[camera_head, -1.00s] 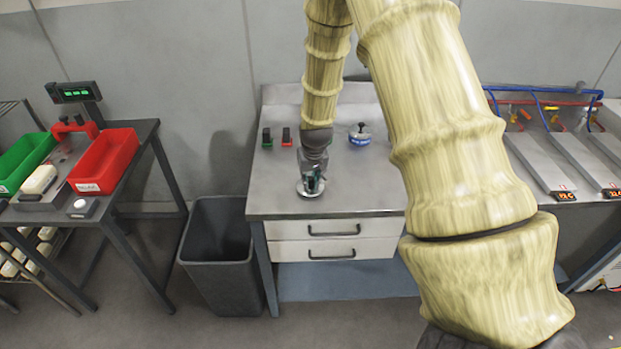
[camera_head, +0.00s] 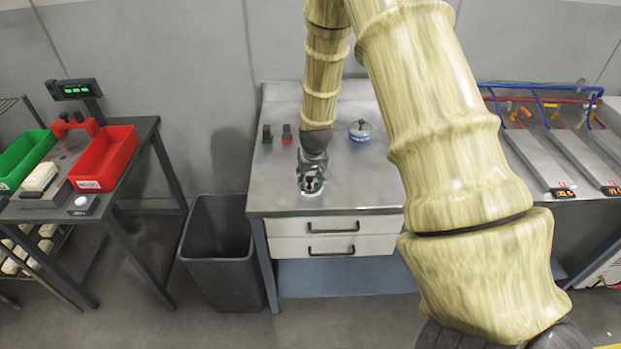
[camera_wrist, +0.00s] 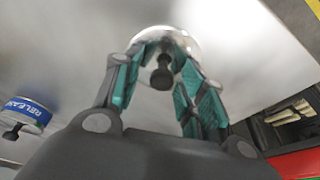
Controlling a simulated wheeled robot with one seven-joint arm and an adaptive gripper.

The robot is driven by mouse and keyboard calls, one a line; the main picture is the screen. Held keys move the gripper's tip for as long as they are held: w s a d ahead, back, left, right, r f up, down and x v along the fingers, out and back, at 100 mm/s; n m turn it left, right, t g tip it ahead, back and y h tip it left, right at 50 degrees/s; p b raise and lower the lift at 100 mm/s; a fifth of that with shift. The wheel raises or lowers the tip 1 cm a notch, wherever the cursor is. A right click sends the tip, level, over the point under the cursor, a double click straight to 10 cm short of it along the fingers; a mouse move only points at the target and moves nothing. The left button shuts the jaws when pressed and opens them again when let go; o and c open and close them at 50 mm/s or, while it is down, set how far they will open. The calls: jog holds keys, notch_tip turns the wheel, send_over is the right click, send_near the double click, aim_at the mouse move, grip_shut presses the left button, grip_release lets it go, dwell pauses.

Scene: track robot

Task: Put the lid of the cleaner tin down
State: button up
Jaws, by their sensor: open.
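A round shiny metal lid (camera_wrist: 181,38) with a black knob (camera_wrist: 163,74) is at the front left of the steel bench (camera_head: 365,195). It appears to lie flat on the bench top, near the front edge. My gripper (camera_wrist: 165,58) is open, with its teal-padded fingers on either side of the knob. In the head view my gripper (camera_head: 310,184) hides most of the lid. A tin with a blue label (camera_head: 360,131) stands further back on the bench, with a black knob on top. In the wrist view this tin (camera_wrist: 25,113) shows lettering starting "RELEAS".
A grey waste bin (camera_head: 219,255) is left of the bench. A side table carries a red tray (camera_head: 104,158) and a green tray (camera_head: 22,158). The bench's front right is clear.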

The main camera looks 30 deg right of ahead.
aim_at(313, 192)
jog(key=shift+r, duration=0.15)
jog(key=b+v, duration=0.2)
jog(key=v, duration=1)
jog(key=shift+b, duration=0.35)
